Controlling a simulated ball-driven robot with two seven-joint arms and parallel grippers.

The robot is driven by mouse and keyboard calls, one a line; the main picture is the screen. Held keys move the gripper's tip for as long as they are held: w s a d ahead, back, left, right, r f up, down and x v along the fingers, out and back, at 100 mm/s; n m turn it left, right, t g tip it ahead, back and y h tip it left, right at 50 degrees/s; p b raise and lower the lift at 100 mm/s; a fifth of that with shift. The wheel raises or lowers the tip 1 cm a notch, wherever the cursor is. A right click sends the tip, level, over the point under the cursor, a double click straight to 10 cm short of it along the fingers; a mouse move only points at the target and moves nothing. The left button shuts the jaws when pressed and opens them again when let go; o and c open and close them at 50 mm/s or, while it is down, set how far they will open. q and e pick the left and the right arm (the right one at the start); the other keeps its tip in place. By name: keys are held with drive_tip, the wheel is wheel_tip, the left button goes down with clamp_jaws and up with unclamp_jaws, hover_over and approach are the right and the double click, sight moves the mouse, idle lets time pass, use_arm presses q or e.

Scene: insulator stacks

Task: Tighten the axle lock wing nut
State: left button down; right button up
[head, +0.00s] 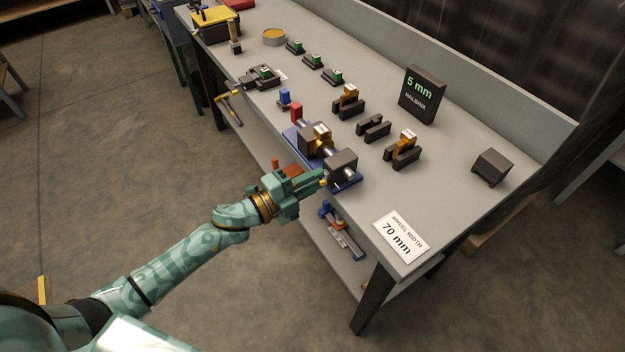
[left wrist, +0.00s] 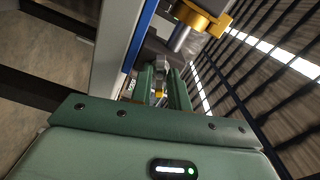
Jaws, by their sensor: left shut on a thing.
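The blue-based axle fixture (head: 345,181) sits at the front edge of the bench, with a dark grey block (head: 341,166) at its near end and a brass-coloured part (head: 320,143) on its shaft. My left gripper (head: 322,180) reaches in from the left and is shut at the front side of the grey block. My right gripper is not in view.
Dark cradles (head: 373,128), some with brass-coloured parts, stand behind the fixture. A "5 mm" sign (head: 422,94) stands at the back. A "70 mm" wheel width card (head: 401,236) lies at the near end. A lower shelf holds a blue and orange tool (head: 341,230).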

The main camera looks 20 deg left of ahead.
use_arm(q)
drive_tip(key=shift+f, duration=0.1)
drive_tip(key=c, duration=1.5)
unclamp_jaws()
drive_tip(key=p+v, duration=0.1)
drive_tip(key=v, duration=1.5)
drive_tip(key=shift+s+p, duration=0.2)
drive_tip(key=shift+p, duration=0.15)
drive_tip(key=shift+a, duration=0.1)
